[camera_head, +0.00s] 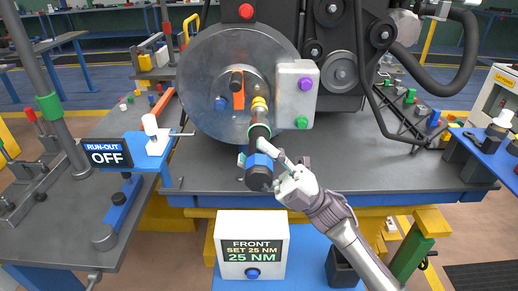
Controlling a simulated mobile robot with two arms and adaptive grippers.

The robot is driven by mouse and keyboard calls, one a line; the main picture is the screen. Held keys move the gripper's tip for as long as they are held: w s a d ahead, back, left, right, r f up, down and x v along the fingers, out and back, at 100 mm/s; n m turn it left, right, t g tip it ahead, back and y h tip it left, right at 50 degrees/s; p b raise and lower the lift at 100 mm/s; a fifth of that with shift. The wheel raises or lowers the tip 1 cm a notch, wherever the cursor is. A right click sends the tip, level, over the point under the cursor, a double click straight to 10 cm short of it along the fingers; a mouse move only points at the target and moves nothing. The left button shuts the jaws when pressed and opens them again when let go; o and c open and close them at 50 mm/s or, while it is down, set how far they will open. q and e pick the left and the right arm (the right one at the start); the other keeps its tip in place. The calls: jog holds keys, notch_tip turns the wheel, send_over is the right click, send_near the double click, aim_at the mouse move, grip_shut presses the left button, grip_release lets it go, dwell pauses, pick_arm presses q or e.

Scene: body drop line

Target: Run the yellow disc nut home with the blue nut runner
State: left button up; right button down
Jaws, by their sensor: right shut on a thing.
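My right gripper (281,170) comes in from the lower right and is shut on the blue nut runner (259,178), a dark tool with blue parts. The tool points away toward the large grey disc (210,62), its front end at the disc's lower right. The yellow disc nut (259,103) is at the tool's front end, near the disc face. The tool partly hides it, and I cannot tell how far it sits on its stud. My left gripper is not in view.
A white box (252,272) below reads "FRONT SET 25 NM" and "25 NM". A sign (107,154) at left reads "RUN-OUT OFF". Right of the disc is a grey box (296,84) with purple and green knobs. A dark table (385,165) lies below, with bare room at right.

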aim_at(259, 168)
jog(key=shift+s+r+p, duration=0.15)
jog(key=shift+s+p, duration=0.15)
jog(key=shift+s, duration=0.75)
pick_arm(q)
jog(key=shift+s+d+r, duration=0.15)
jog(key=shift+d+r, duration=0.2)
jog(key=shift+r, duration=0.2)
pick_arm(e)
jog(key=shift+s, duration=0.45)
